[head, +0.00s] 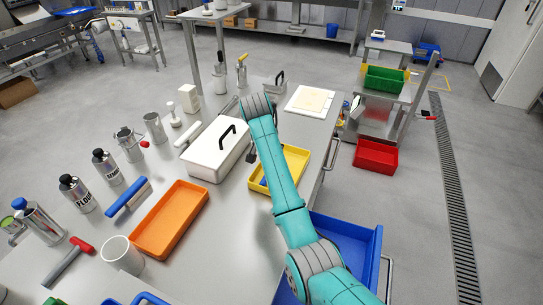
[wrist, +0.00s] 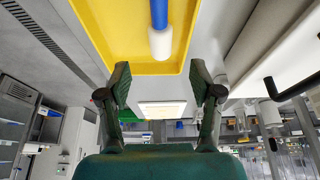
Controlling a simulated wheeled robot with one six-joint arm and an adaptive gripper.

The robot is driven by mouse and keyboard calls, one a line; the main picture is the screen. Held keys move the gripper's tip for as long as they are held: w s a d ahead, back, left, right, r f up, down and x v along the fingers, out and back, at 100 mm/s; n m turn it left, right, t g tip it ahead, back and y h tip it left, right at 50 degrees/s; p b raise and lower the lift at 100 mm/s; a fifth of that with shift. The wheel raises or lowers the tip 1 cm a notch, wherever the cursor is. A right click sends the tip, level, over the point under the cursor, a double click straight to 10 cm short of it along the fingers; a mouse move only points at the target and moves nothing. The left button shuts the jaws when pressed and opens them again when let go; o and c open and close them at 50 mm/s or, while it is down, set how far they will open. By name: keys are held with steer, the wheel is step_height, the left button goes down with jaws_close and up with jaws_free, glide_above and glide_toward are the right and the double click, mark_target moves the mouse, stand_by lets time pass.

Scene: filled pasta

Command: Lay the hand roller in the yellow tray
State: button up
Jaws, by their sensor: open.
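The yellow tray (head: 299,166) lies on the steel table, partly hidden behind my arm; its wall and floor also show in the wrist view (wrist: 110,40). A blue rod with a white cylindrical end, which looks like the hand roller (wrist: 160,40), appears to lie in the tray, with its far part cut off by the picture edge. A bit of blue shows in the tray in the head view (head: 265,183). My gripper (wrist: 161,88) is open, its fingers apart with nothing between them. In the head view it is mostly hidden by the arm.
A white lidded box (head: 215,158) with a black handle stands left of the yellow tray. An orange tray (head: 170,220), bottles and a blue tool (head: 128,197) are further left. A blue bin (head: 350,235) is at the table's right edge.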

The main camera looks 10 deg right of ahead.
steer(key=shift+v, duration=2.1)
steer(key=shift+s, duration=0.1)
